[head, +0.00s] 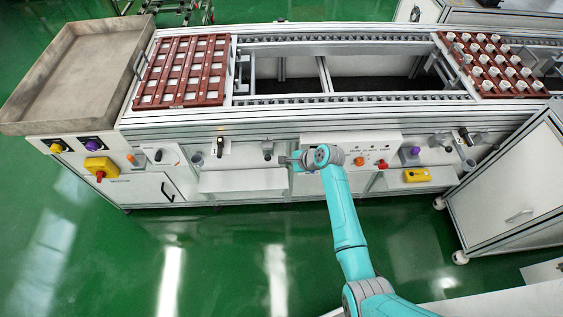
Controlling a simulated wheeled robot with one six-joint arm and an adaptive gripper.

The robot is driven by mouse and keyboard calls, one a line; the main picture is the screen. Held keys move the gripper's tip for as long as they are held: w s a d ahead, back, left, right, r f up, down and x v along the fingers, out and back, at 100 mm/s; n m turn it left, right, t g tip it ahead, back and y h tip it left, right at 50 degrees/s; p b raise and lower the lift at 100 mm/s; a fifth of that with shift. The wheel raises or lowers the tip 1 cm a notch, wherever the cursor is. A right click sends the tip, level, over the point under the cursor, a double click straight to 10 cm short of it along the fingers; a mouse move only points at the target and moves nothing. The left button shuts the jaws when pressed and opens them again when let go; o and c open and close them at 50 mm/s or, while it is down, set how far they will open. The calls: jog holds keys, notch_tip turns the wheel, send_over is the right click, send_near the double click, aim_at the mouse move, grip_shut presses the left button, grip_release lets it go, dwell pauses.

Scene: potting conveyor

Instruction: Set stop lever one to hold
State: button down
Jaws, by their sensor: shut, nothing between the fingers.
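My teal arm reaches up from the lower right to the conveyor's front panel. My gripper (284,160) is shut and empty, pointing left, in front of the panel. Just left of it is a small dark-topped fitting (267,148); I cannot tell whether they touch. A black-handled lever (220,145) stands upright further left on the panel. Another black-handled lever (464,134) sits at the right end, tilted. Labels are too small to read, so I cannot tell which is stop lever one or its marked position.
A brown slotted tray (181,99) lies on the conveyor's left, and a tray of white pots (478,88) on its right. White shelves (243,180) jut below the panel. A yellow box with a red knob (101,168) is at left. A white cabinet (515,180) blocks the right.

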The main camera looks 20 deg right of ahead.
jog(key=s+d+r, duration=0.2)
jog(key=d+r, duration=0.2)
jog(key=r, duration=0.2)
jog(key=shift+r, duration=0.35)
jog(key=s+a+f+n+t+h, duration=0.1)
jog(key=s+a+f+n, duration=0.1)
jog(key=s+f, duration=0.35)
jog(key=s+a+f+n+t+h, duration=0.1)
jog(key=s+a+f+n, duration=0.1)
jog(key=s, duration=0.6)
jog(key=s+a+r+n+t+h, duration=0.15)
jog(key=s+n, duration=0.25)
jog(key=s, duration=0.9)
jog(key=s+a+r+n+t+h, duration=0.1)
jog(key=s+r+n+t, duration=0.3)
jog(key=s+r+n, duration=0.7)
jog(key=s+r, duration=0.9)
jog(key=r, duration=0.3)
jog(key=shift+s+a+n, duration=0.4)
jog(key=shift+h, duration=0.25)
